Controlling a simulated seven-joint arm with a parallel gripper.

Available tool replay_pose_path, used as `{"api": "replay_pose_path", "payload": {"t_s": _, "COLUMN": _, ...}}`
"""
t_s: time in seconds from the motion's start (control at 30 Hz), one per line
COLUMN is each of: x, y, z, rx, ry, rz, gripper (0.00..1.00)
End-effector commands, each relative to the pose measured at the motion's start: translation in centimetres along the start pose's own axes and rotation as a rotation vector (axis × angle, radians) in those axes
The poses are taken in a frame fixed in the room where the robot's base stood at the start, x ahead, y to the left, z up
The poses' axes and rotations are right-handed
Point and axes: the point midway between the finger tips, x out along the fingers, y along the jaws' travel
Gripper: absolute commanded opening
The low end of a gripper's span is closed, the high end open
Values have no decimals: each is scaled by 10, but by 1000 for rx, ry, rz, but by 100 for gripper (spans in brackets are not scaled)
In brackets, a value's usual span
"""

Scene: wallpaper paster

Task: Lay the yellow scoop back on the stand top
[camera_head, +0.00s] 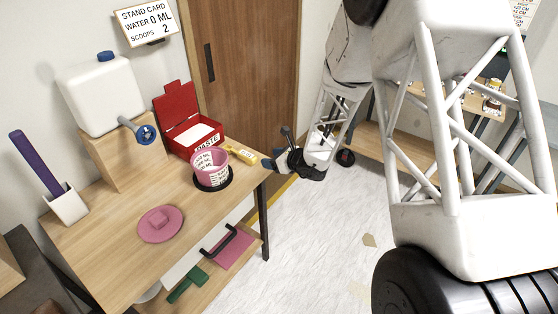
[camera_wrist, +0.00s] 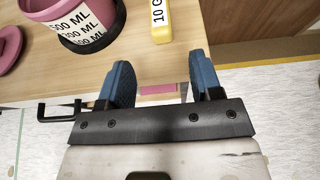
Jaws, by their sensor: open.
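The yellow scoop (camera_head: 242,157) lies on the wooden stand top (camera_head: 112,212) near its right edge, beside the red paste box and the pink bucket. In the wrist view the scoop (camera_wrist: 161,22), marked "10 G", shows only in part, cut off by the upper edge. My gripper (camera_head: 270,164) is just off the right edge of the stand top, close to the scoop. In the wrist view its blue fingers (camera_wrist: 160,72) are apart with nothing between them, and the scoop lies beyond the fingertips, not touching them.
The pink measuring bucket (camera_head: 211,168) stands on a black disc left of the scoop. The open red paste box (camera_head: 188,122) is behind. A pink lid (camera_head: 160,224) lies in front, and a white water tank (camera_head: 99,94) sits on a wooden block.

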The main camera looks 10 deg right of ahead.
Motion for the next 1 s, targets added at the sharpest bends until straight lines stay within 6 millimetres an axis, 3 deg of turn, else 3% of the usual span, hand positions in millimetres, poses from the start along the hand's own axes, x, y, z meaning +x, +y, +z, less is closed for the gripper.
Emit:
{"api": "replay_pose_path", "payload": {"t_s": 0.27, "x": -4, "y": 4, "z": 7, "rx": -25, "ry": 0, "rz": 15, "gripper": 59}}
{"api": "replay_pose_path", "payload": {"t_s": 0.47, "x": -20, "y": 24, "z": 33, "rx": -143, "ry": 7, "rz": 85, "gripper": 59}}
{"api": "replay_pose_path", "payload": {"t_s": 0.7, "x": -63, "y": 70, "z": 79, "rx": -416, "ry": 33, "rz": 238, "gripper": 59}}
{"api": "replay_pose_path", "payload": {"t_s": 1.0, "x": -133, "y": 131, "z": 118, "rx": -804, "ry": 90, "rz": 437, "gripper": 59}}
